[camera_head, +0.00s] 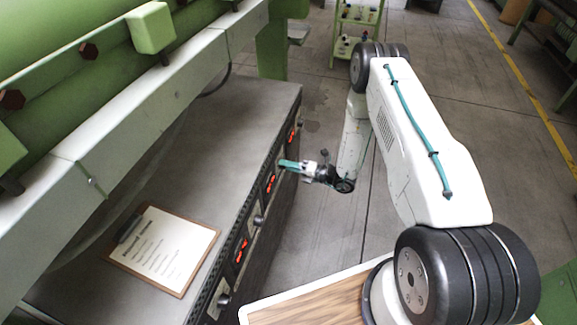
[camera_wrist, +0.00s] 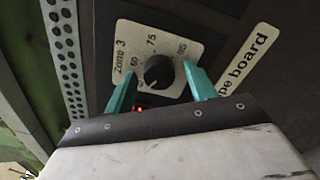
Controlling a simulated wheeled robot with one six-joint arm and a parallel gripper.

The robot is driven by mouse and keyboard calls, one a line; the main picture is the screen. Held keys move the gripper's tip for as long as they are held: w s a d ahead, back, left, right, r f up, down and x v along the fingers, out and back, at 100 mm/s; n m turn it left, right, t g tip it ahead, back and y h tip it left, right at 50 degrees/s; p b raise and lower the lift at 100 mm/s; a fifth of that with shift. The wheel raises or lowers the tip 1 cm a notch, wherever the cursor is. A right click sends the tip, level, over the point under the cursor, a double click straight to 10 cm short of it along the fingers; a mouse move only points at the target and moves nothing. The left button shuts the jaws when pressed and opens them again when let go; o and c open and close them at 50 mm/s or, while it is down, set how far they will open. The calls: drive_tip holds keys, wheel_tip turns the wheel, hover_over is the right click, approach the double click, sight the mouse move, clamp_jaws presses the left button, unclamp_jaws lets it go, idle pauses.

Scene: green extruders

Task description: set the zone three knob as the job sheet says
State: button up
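The zone three knob (camera_wrist: 158,71) is round and black, on a pale plate (camera_wrist: 127,36) marked "Zone 3". The plate shows 60, 75 and a third number that is hard to read. I cannot tell for sure where the knob points. My gripper (camera_wrist: 160,84) has its two teal fingers apart, one on each side of the knob, with gaps between. In the head view my gripper (camera_head: 288,164) is at the cabinet front, and the knob there is hidden. The job sheet (camera_head: 160,250) lies on a clipboard on the cabinet top; its writing is too small to read.
The cabinet front carries other knobs (camera_head: 258,220) and red displays (camera_head: 241,250). A perforated strip (camera_wrist: 66,50) runs beside the plate, and a label (camera_wrist: 245,60) ending "pe board" is on the other side. Green machinery (camera_head: 60,50) stands above the cabinet. Floor (camera_head: 325,225) is clear beside it.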

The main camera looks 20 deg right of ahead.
drive_tip(key=shift+a, duration=0.1)
drive_tip(key=v, duration=0.7)
drive_tip(key=shift+s+d, duration=0.25)
drive_tip(key=shift+d, duration=0.05)
idle(0.3)
drive_tip(key=s+a+r+m+g+h, duration=0.1)
drive_tip(key=s+r+m+g+h, duration=0.2)
drive_tip(key=s+r+m, duration=0.8)
drive_tip(key=s+r+m+g+h, duration=0.3)
drive_tip(key=s+r+m+h, duration=0.3)
drive_tip(key=s+r+m, duration=0.5)
drive_tip(key=s+a+r+m+g+h, duration=0.1)
drive_tip(key=s+r+m+g+h, duration=0.2)
drive_tip(key=s+r+m, duration=0.8)
wheel_tip(320, 180, up, 13)
drive_tip(key=m+h, duration=0.1)
drive_tip(key=h, duration=0.1)
drive_tip(key=shift+s+a+m+h, duration=0.25)
drive_tip(key=shift+a+m+h, duration=0.05)
drive_tip(key=shift+a+m, duration=0.1)
